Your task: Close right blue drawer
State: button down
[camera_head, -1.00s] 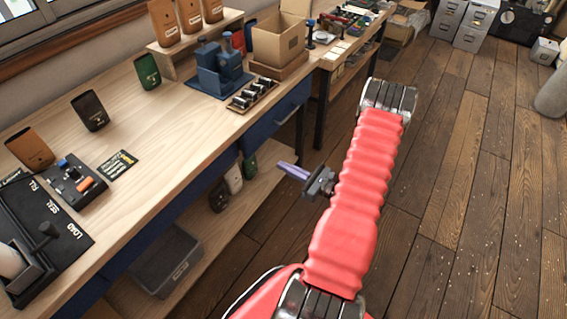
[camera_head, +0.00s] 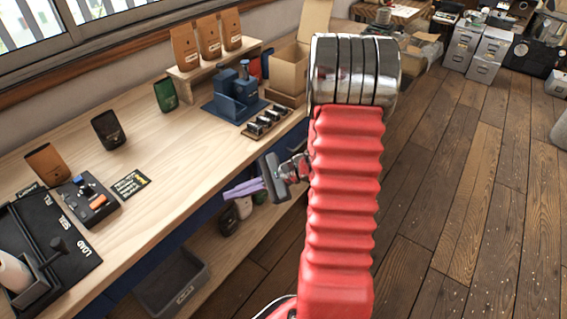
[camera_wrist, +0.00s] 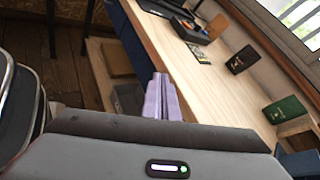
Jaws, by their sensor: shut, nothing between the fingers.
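The workbench (camera_head: 150,205) has a blue front under its wooden top. A stretch of this blue front (camera_head: 207,214) shows to the left of my gripper (camera_head: 242,188) in the head view. The right blue drawer is mostly hidden behind my gripper and red arm, so I cannot tell how far out it stands. My gripper has purple fingers, shut and empty, pointing left beside the bench front. In the wrist view the fingers (camera_wrist: 162,97) point along the bench, and a blue front (camera_wrist: 143,38) shows beyond them. I see no contact.
A grey bin (camera_head: 172,284) and bags stand on the lower shelf. On top are a black tray (camera_head: 80,235), pouches, a blue device (camera_head: 236,100) and a cardboard box (camera_head: 290,68). The wooden floor (camera_head: 470,200) to the right is clear.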

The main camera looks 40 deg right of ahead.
jog(key=s+a+r+n+g+h, duration=0.55)
jog(key=s+a+r+n, duration=0.3)
jog(key=a+n, duration=0.3)
jog(key=s+a+r+n+t+h, duration=0.1)
jog(key=s+r+n+t+h, duration=0.2)
jog(key=s+r+n+h, duration=0.3)
notch_tip(320, 180, up, 3)
jog(key=shift+s+f+n+t, duration=0.1)
jog(key=shift+s+n+t, duration=0.25)
jog(key=shift+n, duration=0.6)
jog(key=shift+a, duration=0.15)
